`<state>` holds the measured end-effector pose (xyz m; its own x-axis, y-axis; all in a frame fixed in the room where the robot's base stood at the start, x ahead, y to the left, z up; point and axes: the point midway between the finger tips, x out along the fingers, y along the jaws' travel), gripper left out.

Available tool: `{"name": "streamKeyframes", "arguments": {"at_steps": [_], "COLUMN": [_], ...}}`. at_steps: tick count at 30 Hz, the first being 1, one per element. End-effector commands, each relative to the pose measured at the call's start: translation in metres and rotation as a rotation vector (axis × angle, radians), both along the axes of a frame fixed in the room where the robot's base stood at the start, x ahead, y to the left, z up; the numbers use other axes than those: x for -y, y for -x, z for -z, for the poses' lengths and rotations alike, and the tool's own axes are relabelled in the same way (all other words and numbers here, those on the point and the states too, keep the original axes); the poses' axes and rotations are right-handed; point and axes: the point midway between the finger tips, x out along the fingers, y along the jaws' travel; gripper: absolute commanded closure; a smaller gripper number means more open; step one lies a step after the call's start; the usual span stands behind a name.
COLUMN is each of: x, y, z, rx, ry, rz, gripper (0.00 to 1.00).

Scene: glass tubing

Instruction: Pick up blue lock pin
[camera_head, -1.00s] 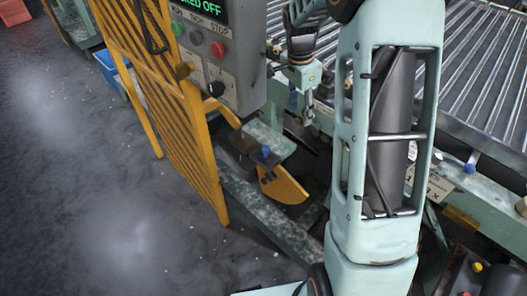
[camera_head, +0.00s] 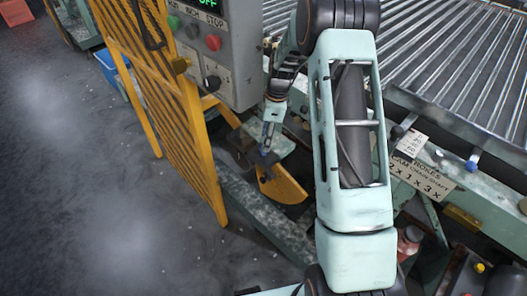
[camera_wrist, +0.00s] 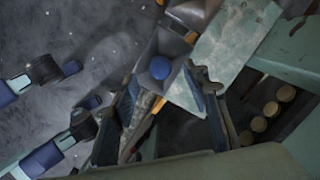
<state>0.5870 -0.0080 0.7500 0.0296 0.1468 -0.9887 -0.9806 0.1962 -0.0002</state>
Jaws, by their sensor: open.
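The blue lock pin (camera_wrist: 160,68) shows its round blue head in the wrist view, between and just beyond the two fingertips of my gripper (camera_wrist: 166,88). The fingers are apart, with nothing held. In the head view my gripper (camera_head: 268,140) hangs just above a small machine ledge, beside the yellow guard plate, and the pin there is mostly hidden behind it. The pin's shaft is hidden below its head. I cannot tell whether a finger touches the pin.
A grey control box (camera_head: 218,55) and a yellow slatted guard (camera_head: 185,125) stand left of my gripper. A yellow curved plate (camera_head: 284,186) is just below it. The roller conveyor (camera_head: 450,65) lies to the right, with another blue knob (camera_head: 472,165) on its frame.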

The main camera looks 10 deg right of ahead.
Motion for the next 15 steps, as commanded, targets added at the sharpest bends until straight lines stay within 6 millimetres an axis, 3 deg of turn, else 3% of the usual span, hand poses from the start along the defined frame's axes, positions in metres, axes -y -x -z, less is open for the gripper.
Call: {"name": "streamKeyframes", "arguments": {"at_steps": [9, 15], "x": [-0.008, -0.009], "y": [-0.002, -0.003], "z": [0.044, 0.046], "rx": [-0.002, 0.001], "ry": [0.000, 0.000], "rz": [-0.001, -0.001], "gripper": [0.57, 0.57]}}
